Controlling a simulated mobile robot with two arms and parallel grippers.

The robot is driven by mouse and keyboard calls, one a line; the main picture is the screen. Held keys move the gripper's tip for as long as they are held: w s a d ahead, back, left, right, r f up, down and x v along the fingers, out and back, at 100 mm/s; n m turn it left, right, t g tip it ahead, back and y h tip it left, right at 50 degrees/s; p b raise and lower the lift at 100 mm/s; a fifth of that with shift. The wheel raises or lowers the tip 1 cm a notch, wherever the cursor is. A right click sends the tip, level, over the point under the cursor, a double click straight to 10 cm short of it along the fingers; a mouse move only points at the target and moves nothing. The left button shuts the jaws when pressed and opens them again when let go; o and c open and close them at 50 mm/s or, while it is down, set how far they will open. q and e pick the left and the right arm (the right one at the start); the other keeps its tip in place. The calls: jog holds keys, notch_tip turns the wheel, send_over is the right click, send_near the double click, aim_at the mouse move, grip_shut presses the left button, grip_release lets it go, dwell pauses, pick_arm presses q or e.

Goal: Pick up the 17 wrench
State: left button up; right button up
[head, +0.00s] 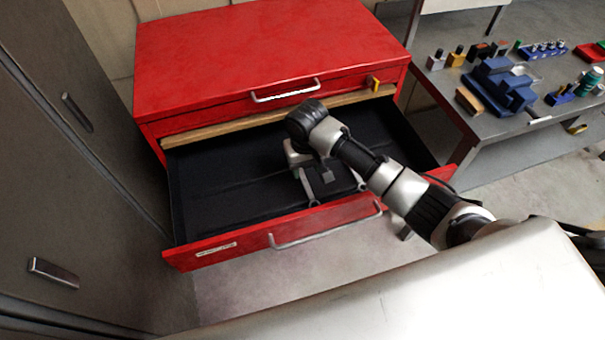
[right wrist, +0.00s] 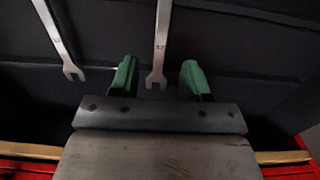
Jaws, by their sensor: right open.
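Two steel open-end wrenches lie on the dark floor of the open drawer (head: 235,195), seen in the right wrist view. One wrench (right wrist: 162,40) has its open jaw end between my right gripper's fingers; a small mark on its handle may be a number, but I cannot read it surely. The other wrench (right wrist: 55,38) lies to the left, outside the fingers. My right gripper (right wrist: 160,78) has green fingertips and is open, with a gap on each side of the wrench. In the head view my right gripper (head: 328,185) reaches down into the drawer. My left gripper is out of view.
The red cabinet (head: 260,50) stands behind the drawer, and the drawer's red front (head: 230,247) is a raised edge nearby. A grey cabinet (head: 60,180) flanks the left. A workbench (head: 500,125) at right holds a blue vise (head: 498,85) and several small items.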

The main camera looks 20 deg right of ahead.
aim_at(306, 183)
jog(key=shift+f, duration=0.4)
jog(key=f, duration=0.3)
jog(key=f+p, duration=0.1)
jog(key=shift+s+f, duration=0.25)
jog(key=shift+f, duration=0.05)
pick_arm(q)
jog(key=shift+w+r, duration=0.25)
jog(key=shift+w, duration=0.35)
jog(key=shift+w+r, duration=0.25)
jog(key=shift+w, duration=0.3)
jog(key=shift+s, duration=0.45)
pick_arm(e)
grip_shut()
